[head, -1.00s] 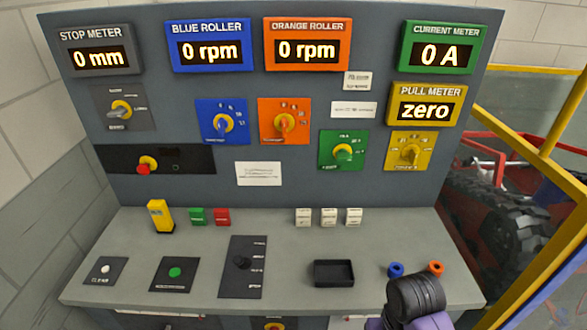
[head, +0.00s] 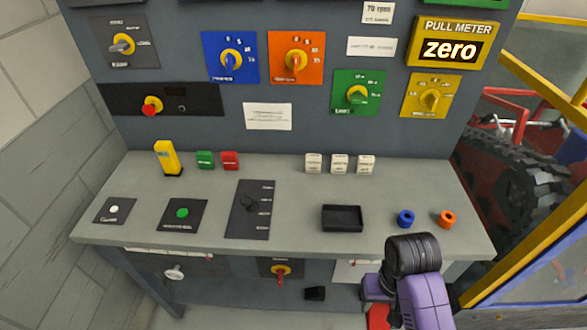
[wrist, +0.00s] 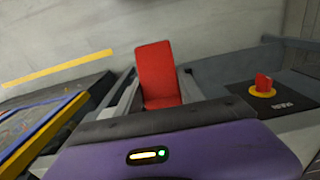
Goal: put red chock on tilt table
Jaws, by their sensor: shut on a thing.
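The red chock (wrist: 158,70) stands up between the two fingers of my gripper (wrist: 160,88) in the wrist view, and the gripper is shut on it. A red piece (head: 378,317) also shows at the bottom edge of the head view, below my purple arm, and looks like the same chock. My fingers are hidden there. I cannot pick out the tilt table for certain. A dark surface with blue and yellow edges (wrist: 45,125) is at the left of the wrist view, and I cannot tell what it is.
A red knob (wrist: 263,85) is right of the chock.

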